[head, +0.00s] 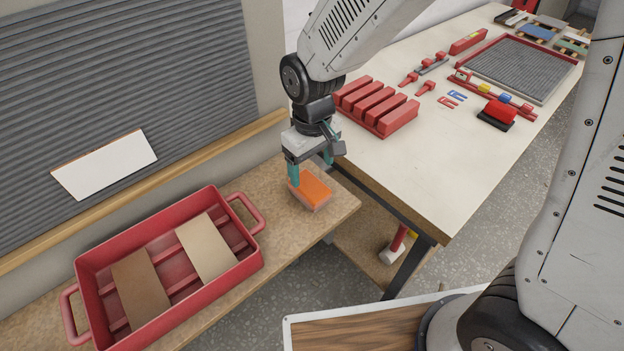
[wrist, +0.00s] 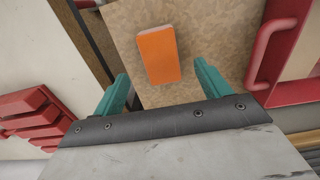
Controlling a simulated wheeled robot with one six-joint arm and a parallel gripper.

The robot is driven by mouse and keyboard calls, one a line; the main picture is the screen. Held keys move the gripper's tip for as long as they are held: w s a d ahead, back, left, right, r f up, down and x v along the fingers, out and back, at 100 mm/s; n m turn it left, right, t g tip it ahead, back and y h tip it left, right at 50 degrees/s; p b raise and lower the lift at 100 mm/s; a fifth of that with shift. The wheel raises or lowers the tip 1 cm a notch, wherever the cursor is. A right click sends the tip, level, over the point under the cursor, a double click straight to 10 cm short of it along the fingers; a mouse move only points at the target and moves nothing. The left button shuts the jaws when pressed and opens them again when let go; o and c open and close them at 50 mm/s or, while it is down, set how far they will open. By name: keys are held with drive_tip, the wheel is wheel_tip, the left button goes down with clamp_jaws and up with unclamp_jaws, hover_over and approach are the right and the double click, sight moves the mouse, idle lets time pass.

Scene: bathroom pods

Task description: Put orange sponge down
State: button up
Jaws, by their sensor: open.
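The orange sponge (head: 312,190) is a small block with an orange top and a paler side. It lies on the right end of the tan speckled shelf (head: 335,207) in the head view. In the wrist view the sponge (wrist: 158,55) lies flat on the shelf, beyond the fingertips. My gripper (head: 308,174) is right above and beside the sponge in the head view, with teal fingers. In the wrist view my gripper (wrist: 160,85) has its fingers wide apart with a gap to either side of the sponge. It holds nothing.
A red tray (head: 262,258) with two flat boards stands on the shelf to the left. A white table (head: 430,180) stands to the right, bearing a red slotted block (head: 375,108) near the arm. A grey ribbed panel (head: 120,80) rises behind the shelf.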

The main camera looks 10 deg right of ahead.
sight(312, 187)
drive_tip(key=s+d+r+m, duration=0.2)
drive_tip(key=s+d+r, duration=0.2)
drive_tip(key=d+r, duration=0.35)
drive_tip(key=s+d+r+m, duration=0.2)
drive_tip(key=s+d+r, duration=0.1)
drive_tip(key=d+r, duration=0.4)
drive_tip(key=s+d+r+m, duration=0.1)
drive_tip(key=s+d+r, duration=0.1)
drive_tip(key=s, duration=0.4)
drive_tip(key=s+d+r+m+t, duration=0.1)
drive_tip(key=s+d, duration=0.2)
drive_tip(key=s, duration=0.3)
drive_tip(key=shift+d+r+m, duration=0.35)
drive_tip(key=shift+d+m, duration=0.05)
drive_tip(key=shift+w, duration=0.1)
